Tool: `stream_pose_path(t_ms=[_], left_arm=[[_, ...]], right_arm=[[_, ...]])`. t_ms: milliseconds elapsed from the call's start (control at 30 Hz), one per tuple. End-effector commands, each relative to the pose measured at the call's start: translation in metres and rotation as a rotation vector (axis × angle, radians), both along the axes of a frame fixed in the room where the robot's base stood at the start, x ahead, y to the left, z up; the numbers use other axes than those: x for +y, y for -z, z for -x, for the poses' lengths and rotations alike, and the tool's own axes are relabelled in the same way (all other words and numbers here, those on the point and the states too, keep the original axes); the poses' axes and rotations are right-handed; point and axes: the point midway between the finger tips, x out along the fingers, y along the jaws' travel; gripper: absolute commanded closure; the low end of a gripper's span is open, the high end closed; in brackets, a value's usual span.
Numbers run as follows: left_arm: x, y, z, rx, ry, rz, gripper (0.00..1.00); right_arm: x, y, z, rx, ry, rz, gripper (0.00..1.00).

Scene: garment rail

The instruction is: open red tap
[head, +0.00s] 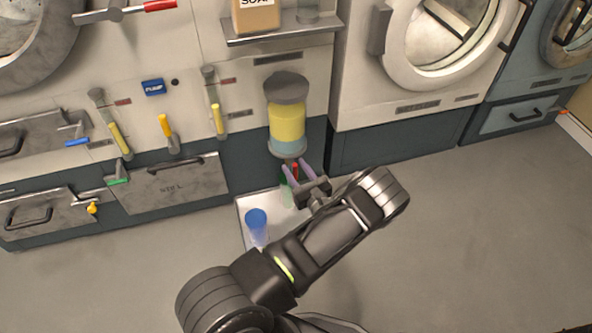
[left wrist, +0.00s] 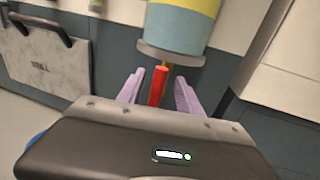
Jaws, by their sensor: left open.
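The red tap (head: 295,171) hangs under a clear dispenser (head: 287,125) that holds yellow over pale blue liquid. In the left wrist view the tap (left wrist: 157,87) is a red upright bar below the dispenser base (left wrist: 171,54). My left gripper (head: 295,166) is open, with its two lilac fingers on either side of the red tap. In the left wrist view the gripper (left wrist: 160,75) shows a gap between each finger and the tap. My right gripper is not in view.
A pale green item, partly hidden, is behind my fingers. A shelf (head: 283,33) with a soap box (head: 257,18) is above. Open floor lies to the right.

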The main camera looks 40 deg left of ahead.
Motion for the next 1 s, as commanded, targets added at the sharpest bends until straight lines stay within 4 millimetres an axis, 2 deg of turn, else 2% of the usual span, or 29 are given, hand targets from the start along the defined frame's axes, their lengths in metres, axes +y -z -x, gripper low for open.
stream_pose_path(t_ms=[133, 633, 1000], left_arm=[[-0.0001, -0.0002, 0.0002, 0.000, 0.000, 0.000, 0.59], [-0.0004, 0.0001, 0.0006, 0.000, -0.001, 0.000, 0.99], [-0.0003, -0.0011, 0.0010, -0.026, -0.001, 0.019, 1.00]], right_arm=[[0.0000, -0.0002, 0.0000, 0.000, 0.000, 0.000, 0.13], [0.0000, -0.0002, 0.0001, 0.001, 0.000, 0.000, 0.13], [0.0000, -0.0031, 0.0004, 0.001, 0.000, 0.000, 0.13]])
